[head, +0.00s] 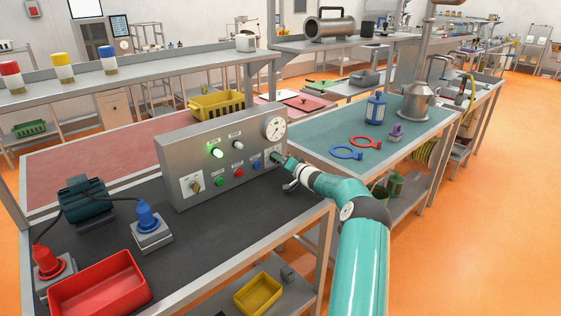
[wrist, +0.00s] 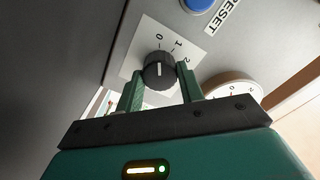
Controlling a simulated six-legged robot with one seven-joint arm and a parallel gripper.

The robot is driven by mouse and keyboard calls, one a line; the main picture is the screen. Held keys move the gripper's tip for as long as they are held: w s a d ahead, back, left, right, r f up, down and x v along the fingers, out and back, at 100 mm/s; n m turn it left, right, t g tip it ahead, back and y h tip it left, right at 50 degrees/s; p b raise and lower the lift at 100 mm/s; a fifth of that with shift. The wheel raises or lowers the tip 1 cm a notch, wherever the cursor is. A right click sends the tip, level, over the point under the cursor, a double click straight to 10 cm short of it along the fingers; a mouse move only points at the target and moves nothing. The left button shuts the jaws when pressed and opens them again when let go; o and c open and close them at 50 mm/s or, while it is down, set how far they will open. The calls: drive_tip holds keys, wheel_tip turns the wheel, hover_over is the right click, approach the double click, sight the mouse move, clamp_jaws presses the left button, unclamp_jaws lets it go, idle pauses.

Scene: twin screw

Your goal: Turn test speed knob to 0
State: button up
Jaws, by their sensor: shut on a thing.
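The test speed knob (wrist: 160,72) is a round black knob on a white plate (wrist: 134,58) with marks 0, 1 and 2, seen in the wrist view. Its white pointer line runs up toward the 0 mark. My gripper (wrist: 160,69) has its two green fingers on either side of the knob, shut on it. In the head view my gripper (head: 281,160) is at the right end of the grey control panel (head: 210,150), below the gauge, and mostly hides the knob.
A green lamp (head: 217,153) glows on the panel. The wrist view shows a blue reset button (wrist: 198,4) and the gauge (wrist: 232,88) near my fingers. A red bin (head: 100,285) and a blue plug (head: 148,216) are on the dark bench at left.

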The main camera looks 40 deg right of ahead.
drive_tip(key=shift+f, duration=0.1)
drive_tip(key=o, duration=1)
drive_tip(key=shift+s+d, duration=0.1)
drive_tip(key=shift+s, duration=0.5)
drive_tip(key=s, duration=1.2)
drive_tip(key=shift+s+d, duration=0.1)
drive_tip(key=shift+s, duration=0.25)
